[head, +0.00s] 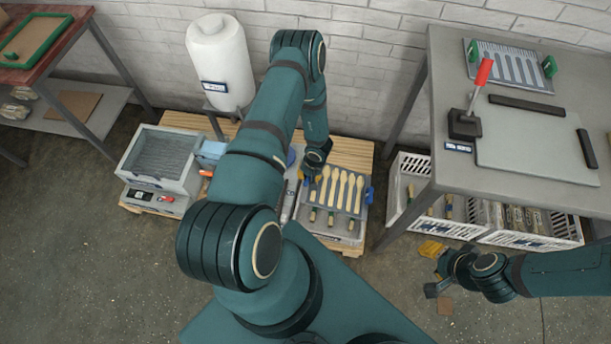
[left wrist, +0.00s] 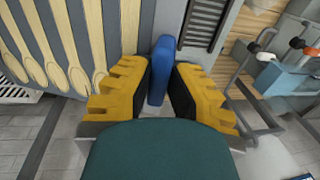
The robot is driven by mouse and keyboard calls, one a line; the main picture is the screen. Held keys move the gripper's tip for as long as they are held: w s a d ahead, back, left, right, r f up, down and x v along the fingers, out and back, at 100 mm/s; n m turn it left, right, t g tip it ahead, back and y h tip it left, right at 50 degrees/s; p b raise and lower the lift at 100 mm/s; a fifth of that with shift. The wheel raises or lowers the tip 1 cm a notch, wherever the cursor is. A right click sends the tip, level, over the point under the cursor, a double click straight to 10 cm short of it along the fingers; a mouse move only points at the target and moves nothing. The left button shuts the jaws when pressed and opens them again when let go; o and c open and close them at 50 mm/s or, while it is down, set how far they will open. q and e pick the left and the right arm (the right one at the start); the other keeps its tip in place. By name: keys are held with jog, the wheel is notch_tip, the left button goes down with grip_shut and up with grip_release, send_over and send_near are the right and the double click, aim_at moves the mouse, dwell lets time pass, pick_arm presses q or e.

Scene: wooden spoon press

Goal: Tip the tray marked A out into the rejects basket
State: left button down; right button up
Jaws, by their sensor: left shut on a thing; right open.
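A grey tray (head: 338,205) with several pale wooden spoons (head: 342,185) on it is over the pallet. It also shows in the left wrist view, where the spoons (left wrist: 60,45) lie on its dark surface. My left gripper (head: 313,177) is at the tray's left side. Its yellow fingers (left wrist: 160,85) are shut on the tray's blue handle (left wrist: 161,62). Another blue handle (head: 369,195) is on the tray's right side. I cannot read a letter on the tray. My right gripper (head: 432,270) is open and empty, low at the right.
White baskets with spoons and other pieces, one at the left (head: 403,190) and one at the right (head: 577,233), stand below the grey table (head: 440,100); their labels are unreadable. A grey machine (head: 165,160) and a white tank (head: 220,65) stand left. Wooden pallet boards (head: 355,150) lie behind the tray.

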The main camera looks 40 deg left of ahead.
pick_arm(q)
jog(key=r+y, duration=0.1)
jog(key=w+d+r+g+y, duration=0.1)
jog(key=d+g+y, duration=0.1)
jog(key=shift+w+d+r, duration=0.15)
jog(key=shift+w+r, duration=0.1)
jog(key=shift+r, duration=0.15)
jog(key=w+d+y, duration=0.1)
jog(key=d+g+y, duration=0.1)
jog(key=d, duration=0.1)
jog(key=w+d+g+y, duration=0.1)
jog(key=y, duration=0.1)
jog(key=shift+w+d+r, duration=0.1)
jog(key=shift+w+d, duration=0.1)
jog(key=shift+w, duration=0.1)
jog(key=shift+w+d+r+g+y, duration=0.1)
jog(key=shift+w+d+g+y, duration=0.3)
jog(key=shift+d+g+y, duration=0.25)
jog(key=shift+w+d+r+g+y, duration=0.1)
jog(key=shift+w+d+g+y, duration=0.35)
jog(key=shift+d+y, duration=0.3)
jog(key=shift+a, duration=0.1)
